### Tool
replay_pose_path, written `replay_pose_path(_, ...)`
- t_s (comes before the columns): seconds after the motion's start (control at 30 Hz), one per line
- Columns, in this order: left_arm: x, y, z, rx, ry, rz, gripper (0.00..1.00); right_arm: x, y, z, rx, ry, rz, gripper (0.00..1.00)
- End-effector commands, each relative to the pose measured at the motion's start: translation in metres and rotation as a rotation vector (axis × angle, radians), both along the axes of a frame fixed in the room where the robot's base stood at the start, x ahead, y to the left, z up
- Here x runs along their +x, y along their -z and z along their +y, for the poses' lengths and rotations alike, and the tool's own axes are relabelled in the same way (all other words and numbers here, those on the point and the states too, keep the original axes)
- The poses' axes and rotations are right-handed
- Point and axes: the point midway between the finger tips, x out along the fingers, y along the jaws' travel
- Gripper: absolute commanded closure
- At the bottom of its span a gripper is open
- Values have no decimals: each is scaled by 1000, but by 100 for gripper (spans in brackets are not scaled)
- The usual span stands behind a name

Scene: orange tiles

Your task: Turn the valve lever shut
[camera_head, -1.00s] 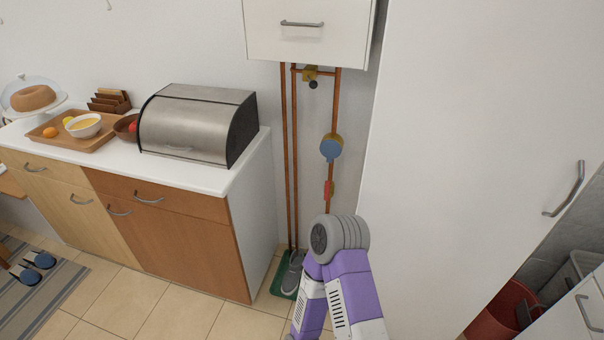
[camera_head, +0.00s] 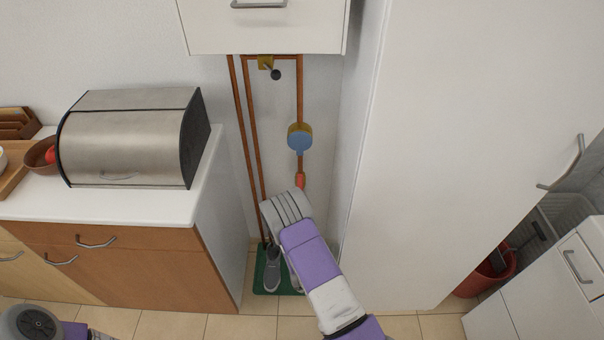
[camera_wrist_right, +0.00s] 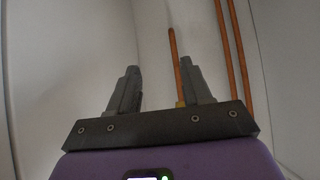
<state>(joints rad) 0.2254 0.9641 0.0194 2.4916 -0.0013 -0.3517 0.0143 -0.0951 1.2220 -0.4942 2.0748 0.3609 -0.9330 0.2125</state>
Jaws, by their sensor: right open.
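The small red lever (camera_head: 300,181) shows in the head view low on the right copper pipe (camera_head: 300,90), just above my right wrist. It looks roughly in line with the pipe; its lower part may be hidden. In the right wrist view my right gripper (camera_wrist_right: 160,75) is open and empty, its two grey fingers apart. A copper pipe (camera_wrist_right: 174,55) and a bit of brass-yellow fitting (camera_wrist_right: 180,103) show between and behind the fingers, nearer the right one. I cannot make out the red lever there. My left gripper is not in view; part of my left arm shows at the lower left.
A blue-faced round meter (camera_head: 299,139) and a brass valve with a black knob (camera_head: 266,64) sit higher on the pipes. A white cabinet (camera_head: 260,25) hangs above. The counter (camera_head: 120,205) and tall white cupboard (camera_head: 440,150) flank the niche. Shoes (camera_head: 272,268) stand on a green mat.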

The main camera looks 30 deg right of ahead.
Motion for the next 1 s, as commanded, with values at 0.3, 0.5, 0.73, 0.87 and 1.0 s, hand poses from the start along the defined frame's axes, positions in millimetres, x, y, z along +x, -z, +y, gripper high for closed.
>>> replay_pose_path(0.3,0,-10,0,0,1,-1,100,112,-146,-48,-372,-25,-576,51)
replay_pose_path(0.5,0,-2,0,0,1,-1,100,134,-154,-59,-391,-29,-615,51)
replay_pose_path(0.73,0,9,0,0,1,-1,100,164,-153,-78,-391,-28,-611,51)
replay_pose_path(0.87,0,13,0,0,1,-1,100,175,-153,-84,-390,-30,-609,51)
replay_pose_path(1.0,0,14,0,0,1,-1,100,179,-154,-88,-389,-29,-607,51)
